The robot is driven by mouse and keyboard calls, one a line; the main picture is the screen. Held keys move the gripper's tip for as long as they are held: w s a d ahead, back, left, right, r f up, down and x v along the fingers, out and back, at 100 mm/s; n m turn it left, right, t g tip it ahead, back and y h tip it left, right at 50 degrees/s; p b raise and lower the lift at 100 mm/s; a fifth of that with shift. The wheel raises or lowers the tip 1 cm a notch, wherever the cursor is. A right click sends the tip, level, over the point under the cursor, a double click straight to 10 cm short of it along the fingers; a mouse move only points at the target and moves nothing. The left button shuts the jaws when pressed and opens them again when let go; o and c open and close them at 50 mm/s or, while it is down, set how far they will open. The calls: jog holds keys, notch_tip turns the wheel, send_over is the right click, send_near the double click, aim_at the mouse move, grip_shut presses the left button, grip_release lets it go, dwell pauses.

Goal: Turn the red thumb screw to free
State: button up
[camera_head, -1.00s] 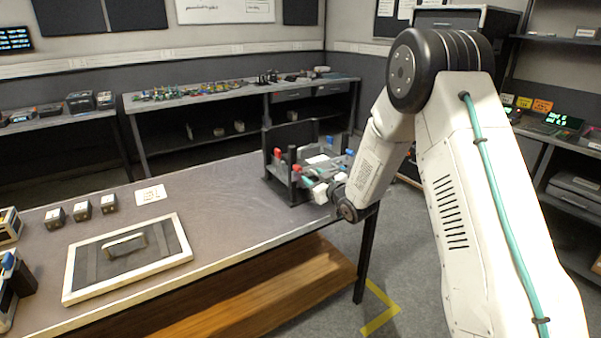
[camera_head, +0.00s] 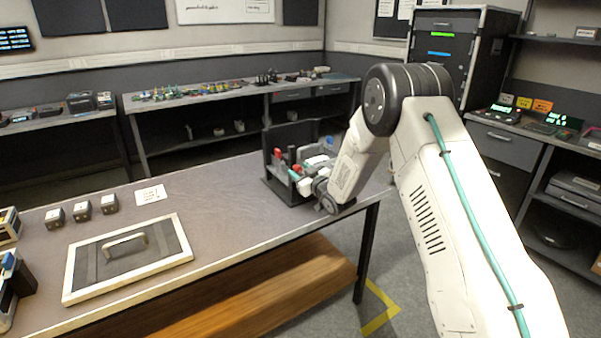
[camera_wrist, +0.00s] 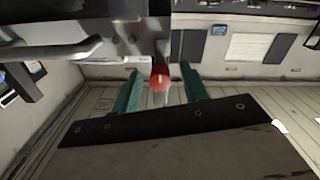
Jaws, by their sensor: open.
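My gripper is open. In the head view, my gripper (camera_head: 304,184) is at the dark fixture (camera_head: 290,195) on the table, mostly hidden by my own wrist. Red knobs (camera_head: 277,153) show on the fixture; I cannot tell which one is between the fingers.
The fixture stands near the right end of the grey table (camera_head: 215,200). A framed panel with a handle (camera_head: 128,262), several small dark blocks (camera_head: 82,208) and a white card (camera_head: 151,195) lie to its left. The table between is clear.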

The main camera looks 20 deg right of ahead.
grip_shut()
jog(key=shift+n, duration=0.4)
jog(key=n, duration=1.2)
jog(key=shift+r+n, duration=0.1)
jog(key=shift+n, duration=0.3)
jog(key=n, duration=0.4)
jog(key=shift+n, duration=0.3)
